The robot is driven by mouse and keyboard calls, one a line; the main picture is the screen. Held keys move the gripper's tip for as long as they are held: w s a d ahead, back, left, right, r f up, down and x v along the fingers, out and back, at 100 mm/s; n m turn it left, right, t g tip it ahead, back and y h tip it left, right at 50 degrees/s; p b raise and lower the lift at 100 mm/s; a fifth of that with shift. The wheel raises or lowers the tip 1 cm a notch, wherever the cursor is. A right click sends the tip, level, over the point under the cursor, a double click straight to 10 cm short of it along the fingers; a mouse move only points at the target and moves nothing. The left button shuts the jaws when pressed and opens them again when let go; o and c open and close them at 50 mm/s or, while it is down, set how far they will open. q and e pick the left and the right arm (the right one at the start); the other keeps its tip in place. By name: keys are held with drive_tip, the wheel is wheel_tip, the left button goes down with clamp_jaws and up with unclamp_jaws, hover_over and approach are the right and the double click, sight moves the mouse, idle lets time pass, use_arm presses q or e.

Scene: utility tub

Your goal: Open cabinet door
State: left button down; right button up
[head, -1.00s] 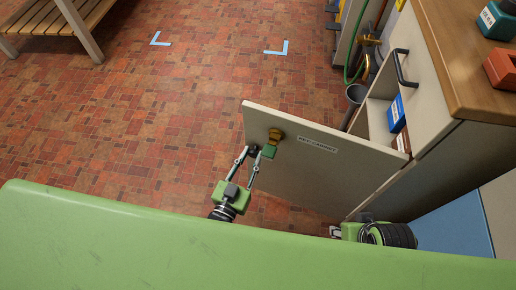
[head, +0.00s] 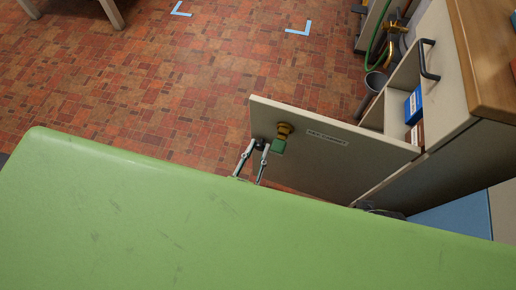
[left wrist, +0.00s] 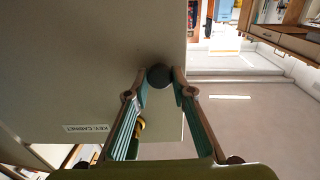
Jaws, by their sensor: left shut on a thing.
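The cabinet door (head: 345,155) is a pale panel with a "KEY CABINET" label, and it stands swung wide open from the cabinet (head: 400,185). A brass fitting with a green piece (head: 284,130) is on its face near the free edge. My left gripper (head: 259,146) is at the door's free end, beside that fitting. In the left wrist view, its fingertips (left wrist: 160,82) are shut around a dark round knob (left wrist: 158,75) at the door's edge. The gripper's base is hidden behind my green body in the head view. My right gripper does not show.
Inside the cabinet stands a blue box (head: 413,104) by a shelf. A drawer with a dark handle (head: 430,60) and a wooden worktop (head: 485,50) are at the right. The brick floor (head: 150,90) at the left is clear.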

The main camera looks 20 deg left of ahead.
use_arm(q)
drive_tip(key=c, duration=1.8)
unclamp_jaws()
drive_tip(key=shift+d, duration=0.1)
drive_tip(key=shift+o, duration=0.2)
drive_tip(key=s+a, duration=0.1)
drive_tip(key=s, duration=1.1)
drive_tip(key=shift+a, duration=0.1)
